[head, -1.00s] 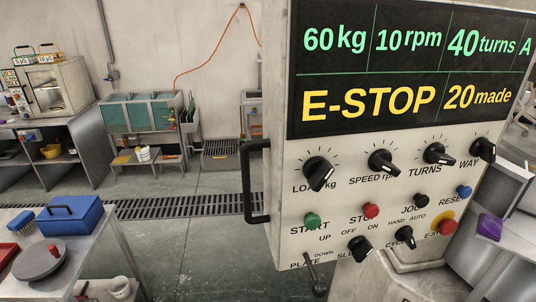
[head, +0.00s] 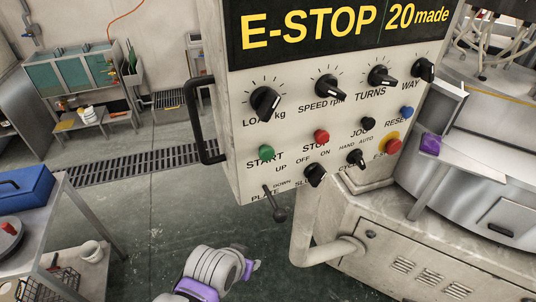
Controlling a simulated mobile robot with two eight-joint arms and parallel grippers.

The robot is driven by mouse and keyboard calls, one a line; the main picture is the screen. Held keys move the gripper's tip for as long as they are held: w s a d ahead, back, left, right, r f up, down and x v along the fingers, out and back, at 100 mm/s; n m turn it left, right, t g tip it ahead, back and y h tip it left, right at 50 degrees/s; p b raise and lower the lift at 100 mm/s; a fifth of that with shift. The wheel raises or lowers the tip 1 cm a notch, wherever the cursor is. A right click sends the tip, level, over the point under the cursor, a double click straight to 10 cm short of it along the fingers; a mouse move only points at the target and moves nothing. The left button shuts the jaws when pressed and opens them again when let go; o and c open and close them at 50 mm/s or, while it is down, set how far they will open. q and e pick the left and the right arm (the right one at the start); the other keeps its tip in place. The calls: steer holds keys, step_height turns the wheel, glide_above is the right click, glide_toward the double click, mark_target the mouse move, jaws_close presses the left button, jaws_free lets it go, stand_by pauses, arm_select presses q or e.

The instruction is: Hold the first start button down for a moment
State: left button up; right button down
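The green START button (head: 267,152) sits on the left of the pale control panel (head: 240,116), above the word START. It stands out from the panel, and nothing touches it. The red STOP button (head: 321,136) is to its right. The display (head: 345,25) reads E-STOP and 20 made; its top is cut off. A grey and purple part of one of my arms shows at the bottom edge, below the panel and well apart from the button.
A black handle (head: 203,125) projects from the panel's left side, and a lever (head: 279,214) hangs below START. Knobs and a red E-STOP button (head: 393,146) fill the rest. A blue box (head: 25,190) stands on the left table. The floor before the panel is clear.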

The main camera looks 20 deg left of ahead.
arm_select(q)
steer(key=shift+c, duration=0.3)
jaws_close()
stand_by(1.4)
